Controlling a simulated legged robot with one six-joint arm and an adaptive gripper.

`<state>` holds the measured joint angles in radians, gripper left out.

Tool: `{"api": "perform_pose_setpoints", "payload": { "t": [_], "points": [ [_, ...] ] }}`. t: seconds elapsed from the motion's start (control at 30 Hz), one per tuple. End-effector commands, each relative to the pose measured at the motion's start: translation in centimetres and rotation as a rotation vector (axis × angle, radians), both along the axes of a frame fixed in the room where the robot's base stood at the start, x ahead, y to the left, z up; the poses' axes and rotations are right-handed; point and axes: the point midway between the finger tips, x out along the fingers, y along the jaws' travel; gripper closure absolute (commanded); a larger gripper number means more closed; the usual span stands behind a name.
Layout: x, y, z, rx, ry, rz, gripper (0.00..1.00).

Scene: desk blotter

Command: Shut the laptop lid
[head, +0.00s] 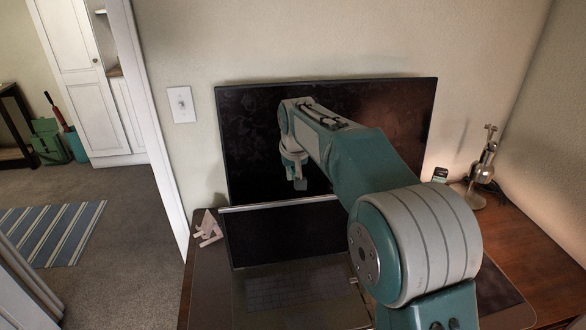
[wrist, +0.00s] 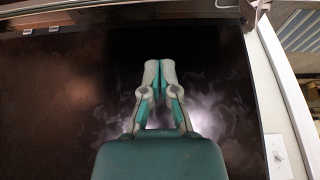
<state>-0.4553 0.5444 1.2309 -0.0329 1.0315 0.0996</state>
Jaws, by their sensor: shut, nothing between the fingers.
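The laptop stands open on the desk. Its dark lid (head: 285,235) with a silver top edge is raised at the back, and its keyboard base (head: 285,290) lies toward me. My gripper (head: 299,186) points down, a little above the lid's top edge in the head view, against a big dark screen. Its fingers (wrist: 161,68) are together and empty in the wrist view. A silver edge, probably the lid's, runs along the top of the wrist view, apart from the fingertips. My arm hides the right side of the laptop.
The large dark screen (head: 255,135) stands behind the laptop against the wall. A pale pink object (head: 208,229) is left of the laptop. A metal lamp-like item (head: 483,170) stands at the right on the wooden desk (head: 535,262). A light switch (head: 181,104) is on the wall.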

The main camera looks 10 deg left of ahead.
Motion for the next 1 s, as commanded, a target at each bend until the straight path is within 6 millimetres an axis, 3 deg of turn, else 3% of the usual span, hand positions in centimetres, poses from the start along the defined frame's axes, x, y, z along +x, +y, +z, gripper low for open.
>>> {"api": "perform_pose_setpoints", "payload": {
  "t": [0.3, 0.63, 1.0],
  "points": [
    [1.4, 0.5, -4.9, 0.0, 0.001, 0.0, 1.0],
    [-1.7, -0.7, -4.5, 0.0, -0.001, 0.0, 1.0],
    [-2.3, -0.9, -4.6, 0.0, -0.001, 0.0, 1.0]
  ]
}}
